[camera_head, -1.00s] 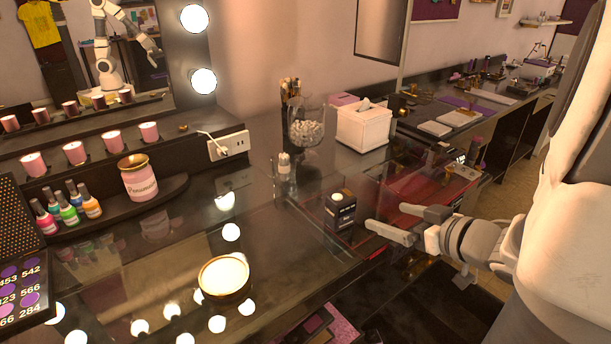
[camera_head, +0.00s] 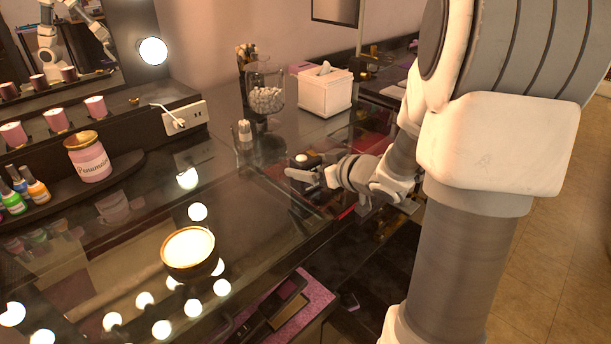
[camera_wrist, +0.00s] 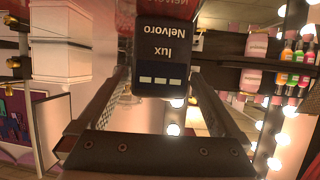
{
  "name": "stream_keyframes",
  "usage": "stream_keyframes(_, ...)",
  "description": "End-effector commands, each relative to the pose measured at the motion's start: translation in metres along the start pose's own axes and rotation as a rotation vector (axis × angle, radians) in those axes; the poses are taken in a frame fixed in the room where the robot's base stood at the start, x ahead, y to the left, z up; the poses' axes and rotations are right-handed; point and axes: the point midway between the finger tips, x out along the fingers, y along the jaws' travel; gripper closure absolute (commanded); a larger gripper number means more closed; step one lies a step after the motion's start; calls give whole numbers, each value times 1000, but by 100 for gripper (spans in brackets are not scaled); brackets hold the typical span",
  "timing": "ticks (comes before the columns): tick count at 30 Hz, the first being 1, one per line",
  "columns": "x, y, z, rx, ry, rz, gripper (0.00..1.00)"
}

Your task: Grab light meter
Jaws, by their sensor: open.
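The light meter (camera_wrist: 162,48) is a dark box with a white dome, marked "Nelvoro lux" with pale bars. In the wrist view it appears upside down, ahead of and between my two fingertips. In the head view only its white dome and dark top (camera_head: 303,159) show clearly; my gripper hides the rest. My gripper (camera_head: 297,173) is open, low over the glass counter, with its fingers around or just in front of the meter. In the wrist view the fingers (camera_wrist: 158,80) stand apart on either side; I cannot tell whether either touches it.
A glass jar of white balls (camera_head: 265,98) and a white tissue box (camera_head: 325,92) stand behind the meter. A small bottle (camera_head: 245,136) is to its left. An open drawer (camera_head: 290,310) lies below the front edge.

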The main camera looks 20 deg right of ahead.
Motion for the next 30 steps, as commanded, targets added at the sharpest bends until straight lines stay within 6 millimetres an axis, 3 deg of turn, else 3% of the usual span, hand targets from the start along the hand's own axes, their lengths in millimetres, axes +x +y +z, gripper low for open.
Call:
stream_keyframes(4,17,0,0,0,1,-1,0)
stream_keyframes(12,18,0,0,1,0,1,0)
stream_keyframes(26,18,0,0,0,0,1,83)
stream_keyframes(27,18,0,-1,0,1,1,87)
stream_keyframes(30,18,0,-1,0,1,1,87)
